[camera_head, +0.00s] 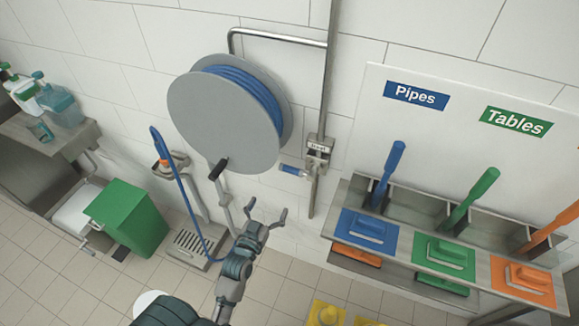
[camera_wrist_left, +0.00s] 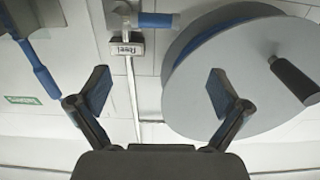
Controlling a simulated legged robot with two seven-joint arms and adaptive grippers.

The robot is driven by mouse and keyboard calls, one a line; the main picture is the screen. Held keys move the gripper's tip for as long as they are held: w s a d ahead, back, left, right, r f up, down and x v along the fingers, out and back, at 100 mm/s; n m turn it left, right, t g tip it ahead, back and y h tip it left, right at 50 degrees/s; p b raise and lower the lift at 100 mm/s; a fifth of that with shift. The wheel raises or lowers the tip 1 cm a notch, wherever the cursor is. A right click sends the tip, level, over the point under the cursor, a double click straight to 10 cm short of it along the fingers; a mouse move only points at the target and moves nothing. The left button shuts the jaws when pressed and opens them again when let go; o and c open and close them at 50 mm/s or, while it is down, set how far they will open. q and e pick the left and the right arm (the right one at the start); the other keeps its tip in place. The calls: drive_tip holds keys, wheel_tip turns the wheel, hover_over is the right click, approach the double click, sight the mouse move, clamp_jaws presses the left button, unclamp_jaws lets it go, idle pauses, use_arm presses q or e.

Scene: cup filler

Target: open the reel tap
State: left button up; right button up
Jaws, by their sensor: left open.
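The reel tap has a blue handle (camera_head: 293,170) sticking out left from a vertical steel pipe (camera_head: 322,110), next to a small "Reel" label (camera_head: 319,147). In the left wrist view, the blue handle (camera_wrist_left: 156,20) is at the top, pointing right, with the label (camera_wrist_left: 126,48) beside it. The hose reel (camera_head: 222,122) is a large grey disc with blue hose, left of the tap. My left gripper (camera_head: 266,212) is open and empty, below the tap and apart from it in the picture. My right gripper is not in view.
The reel's dark crank knob (camera_head: 218,169) sticks out near the gripper. A blue spray hose (camera_head: 174,170) hangs at the left. A rack with blue, green and orange brushes (camera_head: 436,225) stands at the right. A green bin (camera_head: 128,217) is at the left.

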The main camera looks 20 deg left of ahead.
use_arm(q)
approach(288, 171)
drive_tip(key=w+d, duration=0.1)
drive_tip(key=w, duration=0.4)
drive_tip(key=w+a, duration=0.1)
drive_tip(key=w, duration=0.2)
drive_tip(key=w+p, duration=0.1)
drive_tip(key=w, duration=0.2)
drive_tip(key=shift+a, duration=0.3)
drive_tip(key=shift+w+d, duration=0.1)
drive_tip(key=shift+w, duration=0.1)
drive_tip(key=shift+d, duration=0.2)
